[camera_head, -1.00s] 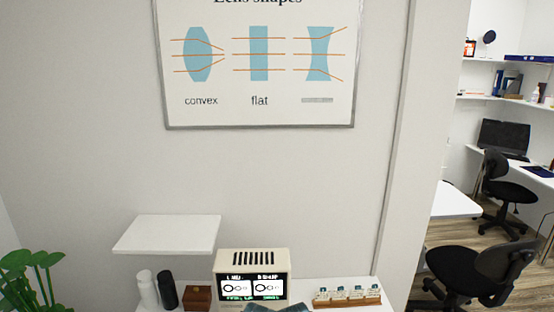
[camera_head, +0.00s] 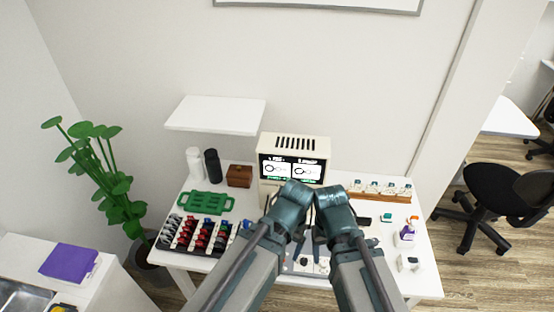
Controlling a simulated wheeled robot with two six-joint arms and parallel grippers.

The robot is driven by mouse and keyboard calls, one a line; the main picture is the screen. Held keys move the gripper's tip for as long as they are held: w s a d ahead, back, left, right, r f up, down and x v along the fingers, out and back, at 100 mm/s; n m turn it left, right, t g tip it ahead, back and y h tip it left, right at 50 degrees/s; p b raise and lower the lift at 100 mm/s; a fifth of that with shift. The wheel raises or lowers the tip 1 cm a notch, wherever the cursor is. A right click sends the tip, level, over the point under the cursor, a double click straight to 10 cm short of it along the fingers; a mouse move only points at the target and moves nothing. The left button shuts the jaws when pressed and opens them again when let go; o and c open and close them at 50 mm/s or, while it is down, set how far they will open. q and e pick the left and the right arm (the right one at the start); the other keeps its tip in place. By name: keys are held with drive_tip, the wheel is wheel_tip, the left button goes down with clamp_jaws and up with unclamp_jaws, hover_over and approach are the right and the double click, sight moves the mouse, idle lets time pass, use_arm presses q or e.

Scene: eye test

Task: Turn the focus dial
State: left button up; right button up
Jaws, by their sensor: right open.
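A cream lens machine (camera_head: 296,143) stands at the back of the white table, with a lit screen (camera_head: 291,169) showing circle drawings. A light panel with small round parts (camera_head: 304,261) lies in front of it, mostly hidden by my arms. I cannot tell which part is the focus dial. My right gripper (camera_head: 318,246) points down over this panel, small and partly hidden behind my arm; it is open. My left gripper (camera_head: 297,246) is close beside it, mostly hidden by its arm, and its jaws are unclear. I cannot tell whether either touches the panel.
A rack of red, dark and blue pieces (camera_head: 195,238) and a green tray (camera_head: 206,203) are at left. A brown box (camera_head: 239,176) and two cylinders stand behind. A wooden lens rack (camera_head: 379,194) and a purple-labelled bottle (camera_head: 407,232) are at right. A white shelf (camera_head: 215,115) overhangs the back left.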

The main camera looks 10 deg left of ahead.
drive_tip(key=w+d+r+m+y+p, duration=0.1)
drive_tip(key=w+d+m, duration=0.2)
drive_tip(key=w+d, duration=0.3)
drive_tip(key=w+d+r+m+p, duration=0.1)
drive_tip(key=w+d+m, duration=0.25)
drive_tip(key=w, duration=0.55)
use_arm(q)
wheel_tip(320, 180, down, 12)
drive_tip(key=b, duration=1.4)
drive_tip(key=shift+a, duration=0.15)
use_arm(e)
drive_tip(key=shift+n, duration=0.25)
drive_tip(key=f, duration=1.4)
drive_tip(key=shift+s+d+f, duration=0.1)
drive_tip(key=shift+s+d, duration=0.1)
drive_tip(key=shift+d, duration=0.1)
drive_tip(key=shift+c, duration=0.2)
clamp_jaws()
